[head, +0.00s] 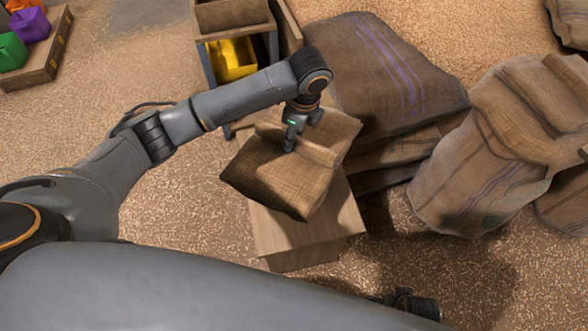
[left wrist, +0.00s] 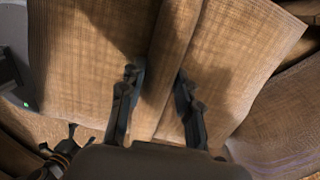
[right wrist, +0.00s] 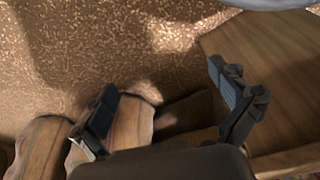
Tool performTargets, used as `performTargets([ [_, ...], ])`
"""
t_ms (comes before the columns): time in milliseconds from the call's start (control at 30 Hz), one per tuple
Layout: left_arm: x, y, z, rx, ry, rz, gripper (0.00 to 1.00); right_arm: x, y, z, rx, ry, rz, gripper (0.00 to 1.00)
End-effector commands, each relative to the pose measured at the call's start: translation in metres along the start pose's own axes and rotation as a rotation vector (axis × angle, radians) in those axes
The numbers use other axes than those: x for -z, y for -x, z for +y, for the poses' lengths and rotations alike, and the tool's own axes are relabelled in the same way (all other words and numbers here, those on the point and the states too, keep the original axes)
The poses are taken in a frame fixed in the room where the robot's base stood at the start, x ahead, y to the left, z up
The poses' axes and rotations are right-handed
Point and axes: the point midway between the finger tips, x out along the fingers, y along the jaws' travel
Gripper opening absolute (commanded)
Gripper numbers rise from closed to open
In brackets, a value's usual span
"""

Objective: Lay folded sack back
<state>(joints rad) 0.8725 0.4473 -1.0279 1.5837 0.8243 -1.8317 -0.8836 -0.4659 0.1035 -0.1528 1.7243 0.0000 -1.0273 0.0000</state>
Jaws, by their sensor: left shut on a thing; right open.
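The folded sack (head: 270,182) is brown woven cloth with a raised ridge across its middle. My left gripper (head: 290,146) is above it and shut on that ridge. In the left wrist view the folded sack (left wrist: 85,45) fills most of the picture, with the fingers of the left gripper (left wrist: 158,76) on both sides of the ridge. The sack is over a pale wooden box (head: 285,235) and hides part of its top; I cannot tell whether they touch. My right gripper (right wrist: 162,78) is open and empty, near a wooden box (right wrist: 270,75) at the right of its view.
A pile of sacks (head: 385,80) with purple stripes stands behind the folded sack. A full sack (head: 470,185) stands to the right. A wooden frame with a yellow bucket (head: 233,58) is at the back. A tray (head: 45,65) with coloured pieces is far left. Grain-strewn floor (head: 165,215) is free left of the box.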

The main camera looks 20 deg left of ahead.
Motion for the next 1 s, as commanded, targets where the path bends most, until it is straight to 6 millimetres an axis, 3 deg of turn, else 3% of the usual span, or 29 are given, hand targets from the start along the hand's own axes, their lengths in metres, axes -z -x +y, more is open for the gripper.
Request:
performTargets([
  [100,0.005,-0.034,0.0,-0.002,0.002,0.0,0.0,0.013,0.019,0.001,-0.002,-0.002,0.017,0.98],
  [300,0.012,-0.074,0.0,0.001,0.002,0.001,0.0,0.026,0.054,0.003,-0.005,-0.006,0.035,0.98],
  [567,0.014,-0.093,0.0,0.002,0.002,0.0,0.0,0.031,0.074,0.004,-0.007,-0.008,0.042,0.98],
  [800,0.019,-0.121,0.0,0.002,0.002,0.001,0.0,0.036,0.101,0.005,-0.01,-0.009,0.059,0.98],
  [1000,0.019,-0.126,0.0,0.003,0.002,0.0,0.0,0.036,0.109,0.005,-0.01,-0.01,0.06,0.98],
])
